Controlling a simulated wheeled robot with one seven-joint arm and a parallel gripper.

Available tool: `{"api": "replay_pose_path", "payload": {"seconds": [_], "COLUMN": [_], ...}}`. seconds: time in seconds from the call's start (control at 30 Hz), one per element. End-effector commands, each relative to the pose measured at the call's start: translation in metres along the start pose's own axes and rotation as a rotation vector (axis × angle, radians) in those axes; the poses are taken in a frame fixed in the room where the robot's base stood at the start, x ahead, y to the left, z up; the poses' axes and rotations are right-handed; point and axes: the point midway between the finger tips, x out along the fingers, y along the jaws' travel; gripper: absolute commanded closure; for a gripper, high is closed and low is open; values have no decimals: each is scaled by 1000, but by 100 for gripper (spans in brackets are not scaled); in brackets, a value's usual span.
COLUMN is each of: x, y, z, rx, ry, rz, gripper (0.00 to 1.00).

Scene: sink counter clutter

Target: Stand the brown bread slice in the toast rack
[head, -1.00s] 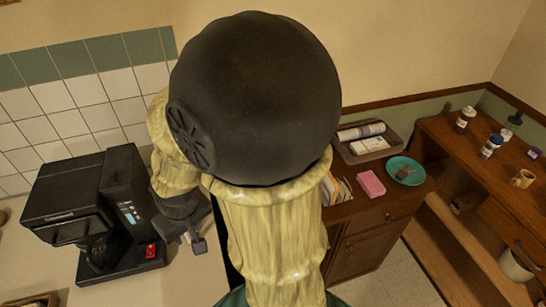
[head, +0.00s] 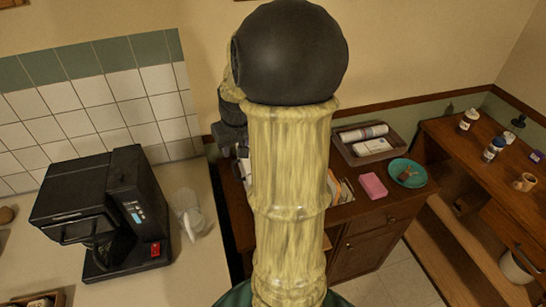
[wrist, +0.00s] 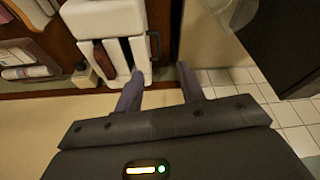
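My gripper (wrist: 160,72) is open in the wrist view, with its two fingers apart and nothing between them. A white slotted object (wrist: 105,18), which looks like the toast rack, stands on the dark wooden cabinet just beyond the left finger. A reddish-brown flat piece (wrist: 102,58) shows in its left slot; it may be the brown bread slice, but I cannot be sure. The left finger overlaps the rack's near end in the picture; I cannot tell whether they touch. In the head view my arm hides most of this area.
On the cabinet are a grey tray (head: 344,152) with rolled and folded items, a pink block (head: 373,186) and a teal plate (head: 400,181) holding a small brown item (head: 407,172). A black coffee machine (head: 110,210) and a clear jug (head: 190,215) stand on the left counter.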

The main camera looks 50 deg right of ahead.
Motion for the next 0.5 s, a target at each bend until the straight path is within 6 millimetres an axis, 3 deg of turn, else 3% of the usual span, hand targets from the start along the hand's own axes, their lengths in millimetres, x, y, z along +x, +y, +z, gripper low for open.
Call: {"api": "replay_pose_path", "payload": {"seconds": [0.03, 0.1, 0.3, 0.5], "x": [-4, -9, -25, -31], "y": [22, 48, 115, 137], "z": [-7, -15, -26, -27], "rx": [34, 67, 147, 171], "ry": [10, 23, 58, 72], "rz": [8, 17, 40, 48], "gripper": [61, 61, 61, 61]}}
